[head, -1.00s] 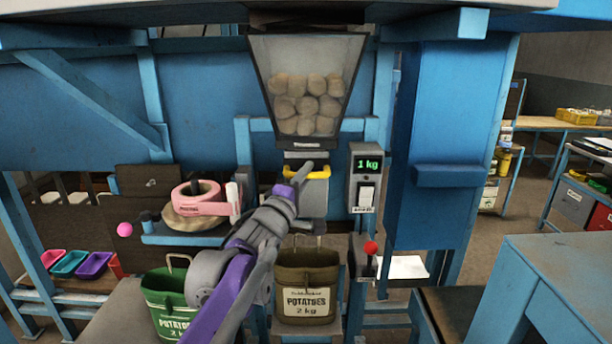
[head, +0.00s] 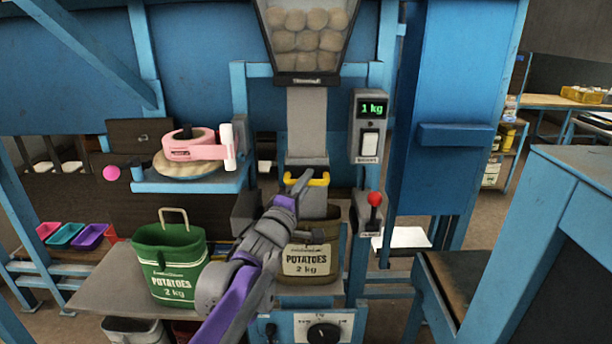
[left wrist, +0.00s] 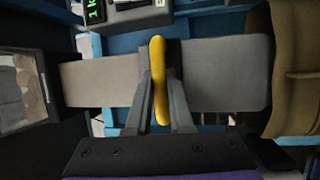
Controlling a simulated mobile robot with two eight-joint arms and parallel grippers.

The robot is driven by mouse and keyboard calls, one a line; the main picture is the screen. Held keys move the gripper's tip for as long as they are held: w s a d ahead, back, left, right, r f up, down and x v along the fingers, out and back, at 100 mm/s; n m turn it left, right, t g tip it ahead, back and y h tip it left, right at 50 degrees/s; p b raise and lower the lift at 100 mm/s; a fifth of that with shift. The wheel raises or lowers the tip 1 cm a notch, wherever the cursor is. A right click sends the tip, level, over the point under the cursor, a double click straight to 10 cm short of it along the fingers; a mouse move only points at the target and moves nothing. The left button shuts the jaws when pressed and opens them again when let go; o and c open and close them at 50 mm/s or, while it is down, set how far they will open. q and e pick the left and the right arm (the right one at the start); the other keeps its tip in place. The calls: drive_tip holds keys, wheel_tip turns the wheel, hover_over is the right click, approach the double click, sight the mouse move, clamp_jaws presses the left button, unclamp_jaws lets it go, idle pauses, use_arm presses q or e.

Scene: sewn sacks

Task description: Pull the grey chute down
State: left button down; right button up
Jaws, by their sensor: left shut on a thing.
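The grey chute (head: 307,125) hangs below the clear hopper (head: 308,40) of potatoes. Its yellow handle (head: 319,180) is across its lower part. My left gripper (head: 302,184) is shut on the yellow handle, which also shows upright between the fingers in the left wrist view (left wrist: 158,75). The chute's lower end (left wrist: 228,74) reaches the mouth of the brown potato sack (head: 308,262), which stands below it. My gripper and arm hide part of the sack. My right gripper is not in view.
A green potato sack (head: 170,270) stands to the left on a grey shelf. A box reading 1 kg (head: 370,125) and a red-knobbed lever (head: 374,200) are to the right. A pink tape dispenser (head: 190,145) sits on a blue shelf at the left.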

use_arm(q)
drive_tip(key=shift+f, duration=0.35)
drive_tip(key=c, duration=0.8)
unclamp_jaws()
drive_tip(key=shift+r, duration=0.1)
drive_tip(key=shift+s, duration=0.1)
drive_tip(key=v, duration=1)
drive_tip(key=shift+s+b, duration=0.3)
drive_tip(key=shift+b, duration=0.05)
drive_tip(key=shift+a, duration=0.15)
